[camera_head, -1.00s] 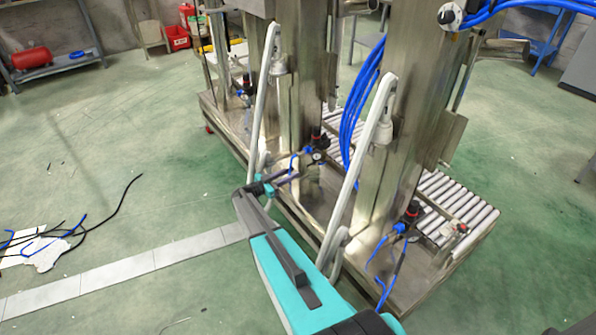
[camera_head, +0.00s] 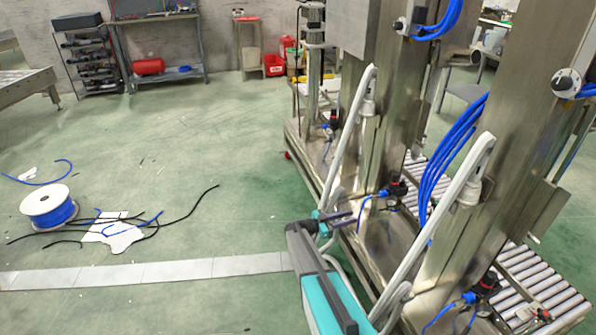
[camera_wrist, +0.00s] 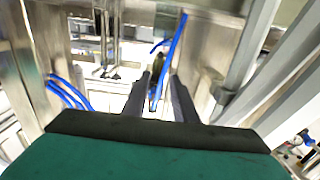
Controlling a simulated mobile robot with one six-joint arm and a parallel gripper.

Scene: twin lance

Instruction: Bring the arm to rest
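My teal and dark grey arm (camera_head: 325,290) reaches forward from the bottom of the head view. My gripper (camera_head: 345,217) is at its far end, in front of the steel machine (camera_head: 375,130) and close to a slanted white lever. I cannot tell whether it touches the machine. In the wrist view my gripper (camera_wrist: 160,85) has its two dark fingers apart, with nothing held between them. A blue hose (camera_wrist: 172,55) and steel parts show behind the gap.
White levers (camera_head: 445,215), blue hoses (camera_head: 455,155) and a roller conveyor (camera_head: 530,285) crowd the right side. A cable spool (camera_head: 48,207) and loose black cables (camera_head: 180,218) lie on the floor at left. A shelf (camera_head: 160,50) stands at the back. The middle-left floor is open.

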